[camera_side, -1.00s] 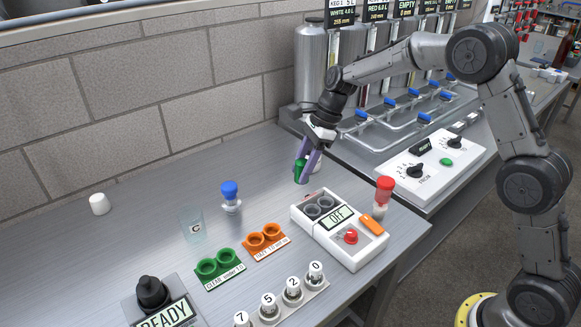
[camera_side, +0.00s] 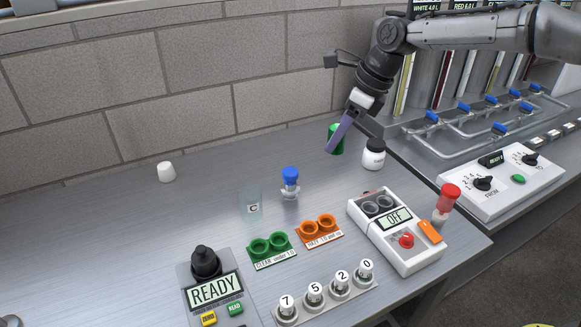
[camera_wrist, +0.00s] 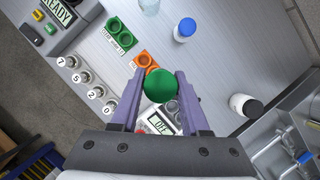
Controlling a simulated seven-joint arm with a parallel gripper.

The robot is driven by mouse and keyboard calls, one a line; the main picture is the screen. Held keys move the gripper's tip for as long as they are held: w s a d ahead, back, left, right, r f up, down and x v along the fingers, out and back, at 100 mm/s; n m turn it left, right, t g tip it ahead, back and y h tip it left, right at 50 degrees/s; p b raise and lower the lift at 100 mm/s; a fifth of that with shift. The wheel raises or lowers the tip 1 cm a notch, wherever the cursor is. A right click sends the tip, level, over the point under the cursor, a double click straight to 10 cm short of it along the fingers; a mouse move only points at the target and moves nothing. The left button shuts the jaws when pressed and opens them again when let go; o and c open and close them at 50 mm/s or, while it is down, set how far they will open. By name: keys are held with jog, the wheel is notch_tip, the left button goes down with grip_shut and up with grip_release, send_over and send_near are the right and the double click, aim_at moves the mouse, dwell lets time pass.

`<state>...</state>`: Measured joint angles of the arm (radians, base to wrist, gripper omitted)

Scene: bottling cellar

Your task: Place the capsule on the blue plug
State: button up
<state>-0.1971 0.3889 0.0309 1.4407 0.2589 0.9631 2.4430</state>
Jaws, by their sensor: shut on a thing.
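My gripper (camera_wrist: 158,84), with purple fingers, is shut on a green capsule (camera_wrist: 161,86). In the side view the capsule (camera_side: 336,140) is held above the bench, up and to the right of the blue plug. The blue plug (camera_side: 290,174) sits upright in the neck of a small clear vial (camera_side: 290,193) on the bench. In the wrist view the blue plug (camera_wrist: 187,27) is above and slightly right of the capsule, clear of the fingers. The capsule hides what lies directly below it in the wrist view.
A white jar with a black lid (camera_side: 374,154) stands right of the gripper. A clear beaker marked C (camera_side: 252,203) is left of the plug. Green (camera_side: 268,248) and orange (camera_side: 319,229) holders, a meter (camera_side: 395,228) and a red-topped vial (camera_side: 449,197) stand nearer. The back left bench is mostly clear.

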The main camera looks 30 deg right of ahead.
jog(key=w+a+f, duration=0.3)
jog(key=w+f, duration=0.1)
jog(key=w, duration=0.5)
send_near(285, 169)
jog(key=shift+w+a+f, duration=0.55)
jog(key=shift+w+a, duration=0.05)
jog(key=shift+a, duration=0.15)
jog(key=shift+w+a+f, duration=0.1)
jog(key=shift+w+f, duration=0.35)
jog(key=shift+f, duration=1.6)
jog(key=shift+f, duration=0.15)
jog(key=o, duration=0.7)
